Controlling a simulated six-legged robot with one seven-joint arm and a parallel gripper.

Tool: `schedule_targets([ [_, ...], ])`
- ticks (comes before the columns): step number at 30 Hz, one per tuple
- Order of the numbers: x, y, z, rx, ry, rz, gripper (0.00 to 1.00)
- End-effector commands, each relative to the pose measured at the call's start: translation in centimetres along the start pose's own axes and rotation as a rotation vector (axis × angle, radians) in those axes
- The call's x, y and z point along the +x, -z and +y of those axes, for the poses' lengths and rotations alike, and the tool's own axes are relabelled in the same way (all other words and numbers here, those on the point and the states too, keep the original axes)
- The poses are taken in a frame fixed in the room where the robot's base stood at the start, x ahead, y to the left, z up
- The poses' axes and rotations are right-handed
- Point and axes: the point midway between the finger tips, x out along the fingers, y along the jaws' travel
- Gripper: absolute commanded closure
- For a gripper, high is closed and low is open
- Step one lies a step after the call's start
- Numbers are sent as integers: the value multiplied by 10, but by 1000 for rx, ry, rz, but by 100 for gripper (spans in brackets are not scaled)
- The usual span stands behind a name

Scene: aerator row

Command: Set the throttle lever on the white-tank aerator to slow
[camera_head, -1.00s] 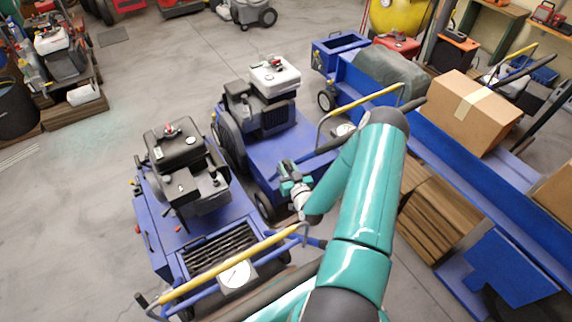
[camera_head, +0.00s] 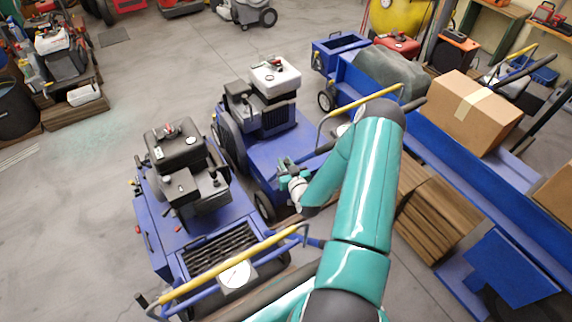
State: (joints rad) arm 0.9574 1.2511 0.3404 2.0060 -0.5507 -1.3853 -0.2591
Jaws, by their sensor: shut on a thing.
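The white-tank aerator has a white tank (camera_head: 275,76) on a dark engine (camera_head: 270,114) above a blue deck (camera_head: 267,155). My gripper (camera_head: 284,164) is over the deck, on the near side of that engine. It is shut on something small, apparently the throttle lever. The lever itself is hidden by the jaws, so its setting cannot be read.
A black-tank aerator (camera_head: 176,153) stands close at the left, with a yellow handlebar (camera_head: 225,268) in front. The white-tank aerator's yellow handlebar (camera_head: 352,106) is beside my arm. A blue trailer (camera_head: 452,165) with a cardboard box (camera_head: 474,108) lies right. Open floor is at upper left.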

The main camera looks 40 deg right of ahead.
Motion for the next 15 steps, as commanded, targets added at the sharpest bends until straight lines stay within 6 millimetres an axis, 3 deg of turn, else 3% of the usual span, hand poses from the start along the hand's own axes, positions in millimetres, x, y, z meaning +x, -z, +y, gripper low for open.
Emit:
schedule_targets([
  [12, 2, 1, -1, -7, -5, -49, 100],
  [13, 2, 1, -1, -7, -5, -49, 78],
  [15, 2, 1, -1, -7, -5, -49, 73],
])
